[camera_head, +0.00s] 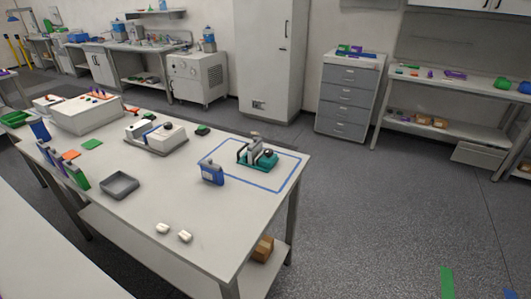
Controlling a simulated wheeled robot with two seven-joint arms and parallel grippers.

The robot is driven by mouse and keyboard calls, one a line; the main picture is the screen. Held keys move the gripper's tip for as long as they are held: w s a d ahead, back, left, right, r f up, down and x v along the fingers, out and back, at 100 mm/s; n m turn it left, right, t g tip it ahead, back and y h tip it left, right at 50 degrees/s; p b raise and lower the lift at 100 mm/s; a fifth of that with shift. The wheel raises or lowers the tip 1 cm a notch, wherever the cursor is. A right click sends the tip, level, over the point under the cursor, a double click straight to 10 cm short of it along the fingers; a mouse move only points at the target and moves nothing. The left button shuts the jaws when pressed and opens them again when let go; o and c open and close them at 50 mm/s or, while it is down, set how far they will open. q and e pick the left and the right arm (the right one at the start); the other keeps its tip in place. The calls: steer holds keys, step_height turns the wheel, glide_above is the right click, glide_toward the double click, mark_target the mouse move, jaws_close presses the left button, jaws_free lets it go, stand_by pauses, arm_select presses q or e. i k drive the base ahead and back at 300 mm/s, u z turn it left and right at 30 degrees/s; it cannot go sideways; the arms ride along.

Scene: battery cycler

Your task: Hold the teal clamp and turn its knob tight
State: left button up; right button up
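The teal clamp (271,162) stands on the right part of the white table, inside a rectangle of blue tape. It has a low teal base, a grey and black upright frame and a dark round knob (268,153) on its right side. How tight the knob sits cannot be told at this size. A blue block-shaped cell (212,173) stands upright just left of the clamp, at the tape's left edge, apart from the clamp. Neither of my grippers shows in this view.
On the table (215,215) are a white device (165,137), a grey tray (119,186), two small white pieces (185,236), a large white box (87,116) and several coloured cells at the left. Bare tabletop lies in front of the clamp. Open floor (400,220) lies to the right.

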mark_target(268, 152)
steer(key=z, duration=1.4)
steer(key=i, duration=3.9)
steer(key=u, duration=2.5)
steer(key=i, duration=2.45)
